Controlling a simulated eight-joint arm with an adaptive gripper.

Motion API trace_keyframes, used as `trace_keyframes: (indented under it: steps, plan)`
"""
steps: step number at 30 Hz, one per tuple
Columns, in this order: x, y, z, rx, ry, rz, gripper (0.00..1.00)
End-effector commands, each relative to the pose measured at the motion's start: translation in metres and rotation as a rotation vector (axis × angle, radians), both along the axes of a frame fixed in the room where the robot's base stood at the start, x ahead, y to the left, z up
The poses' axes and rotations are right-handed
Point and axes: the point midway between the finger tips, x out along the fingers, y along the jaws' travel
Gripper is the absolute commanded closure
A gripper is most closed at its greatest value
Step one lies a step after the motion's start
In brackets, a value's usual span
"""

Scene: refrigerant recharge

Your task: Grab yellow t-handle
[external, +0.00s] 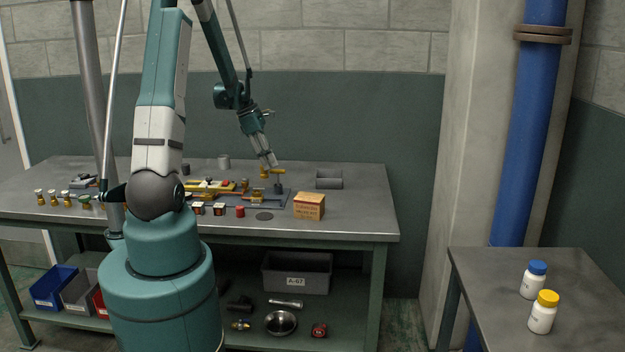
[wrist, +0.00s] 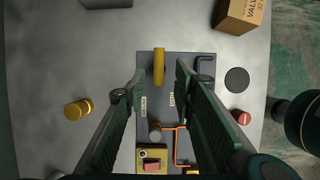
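The yellow t-handle (wrist: 159,66) lies lengthwise in the wrist view, over the upper part of a dark grey plate (wrist: 195,62). In the external view the yellow t-handle (external: 278,171) stands above the bench, on the right of the tool layout. My gripper (wrist: 160,74) is open and empty. Its two fingertips appear to either side of the handle's lower half, with gaps on both sides. In the external view my gripper (external: 269,161) points down just above and left of the handle. I cannot tell the exact height gap.
A cardboard box (external: 309,206) stands at the bench's front right; it also shows in the wrist view (wrist: 240,13). A grey bin (external: 328,179) stands behind.

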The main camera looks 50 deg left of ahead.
Motion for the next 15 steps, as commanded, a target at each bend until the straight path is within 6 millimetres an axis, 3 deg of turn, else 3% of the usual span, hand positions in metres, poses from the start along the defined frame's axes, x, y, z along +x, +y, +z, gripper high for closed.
trace_keyframes:
  steps: [8, 15]
  plan:
    - [0.005, -0.005, -0.018, 0.000, 0.000, -0.001, 0.73]
    - [0.006, -0.006, -0.021, 0.000, 0.000, -0.001, 0.73]
